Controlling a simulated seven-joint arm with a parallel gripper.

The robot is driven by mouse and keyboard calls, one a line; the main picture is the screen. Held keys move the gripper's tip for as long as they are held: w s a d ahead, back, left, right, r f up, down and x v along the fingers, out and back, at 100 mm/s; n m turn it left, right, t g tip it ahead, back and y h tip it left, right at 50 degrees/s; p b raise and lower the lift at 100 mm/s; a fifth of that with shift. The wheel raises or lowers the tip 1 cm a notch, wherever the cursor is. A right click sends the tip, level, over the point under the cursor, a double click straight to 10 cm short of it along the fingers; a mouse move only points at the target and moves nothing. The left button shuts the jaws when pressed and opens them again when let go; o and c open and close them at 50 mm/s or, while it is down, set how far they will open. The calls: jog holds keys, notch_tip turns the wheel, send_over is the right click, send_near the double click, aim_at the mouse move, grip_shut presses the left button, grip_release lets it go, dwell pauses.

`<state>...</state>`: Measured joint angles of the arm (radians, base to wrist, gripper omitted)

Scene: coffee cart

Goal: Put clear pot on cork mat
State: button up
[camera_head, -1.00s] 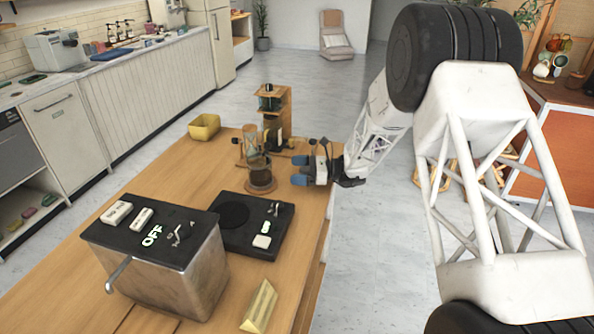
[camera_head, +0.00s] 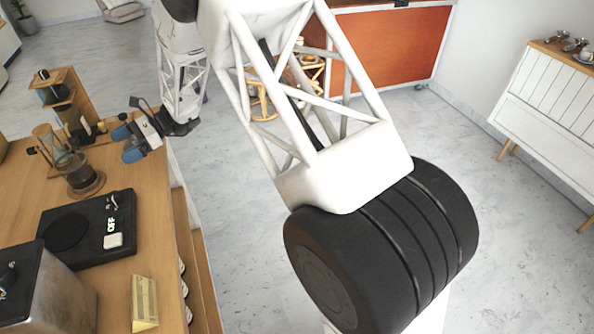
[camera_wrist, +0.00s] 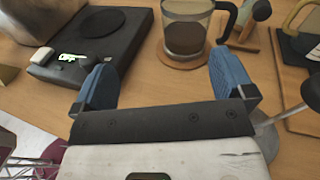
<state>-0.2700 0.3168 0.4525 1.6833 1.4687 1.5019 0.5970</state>
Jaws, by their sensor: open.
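The clear pot (camera_head: 80,174) is a glass vessel with dark contents and a black handle. It stands upright on a round brown cork mat (camera_head: 96,190) on the wooden table. In the wrist view the pot (camera_wrist: 187,32) is beyond and between my fingers, and the mat (camera_wrist: 182,62) shows under it. The pot's top is cut off there. My gripper (camera_head: 126,144) has blue fingers, open and empty, to the right of the pot in the head view and apart from it. The open fingers also show in the wrist view (camera_wrist: 165,85).
A black plate with a lit display (camera_head: 110,250) lies in front of the mat. A metal box (camera_head: 60,300) and a yellow block (camera_head: 145,303) are nearer. A wooden stand (camera_head: 75,97) and an hourglass-shaped vessel (camera_head: 45,140) stand behind the pot. The table's right edge is close.

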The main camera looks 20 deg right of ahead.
jog(key=s+d+r+n+t+h, duration=0.1)
jog(key=s+d+r+n+h, duration=0.25)
jog(key=s+d+r, duration=0.5)
jog(key=s+d+r+n+t+h, duration=0.1)
jog(key=s+d+r+n+h, duration=0.3)
jog(key=s+d, duration=0.65)
jog(key=s+d+r+n+t+h, duration=0.1)
jog(key=s+d+h, duration=0.3)
jog(key=s+d, duration=0.6)
jog(key=s+d+r+n+t+h, duration=0.2)
jog(key=s+d+n+t+h, duration=0.2)
jog(key=s+d, duration=0.5)
jog(key=s, duration=0.5)
jog(key=shift+s+d+n, duration=0.15)
jog(key=shift+d+n, duration=0.2)
jog(key=shift+d, duration=0.05)
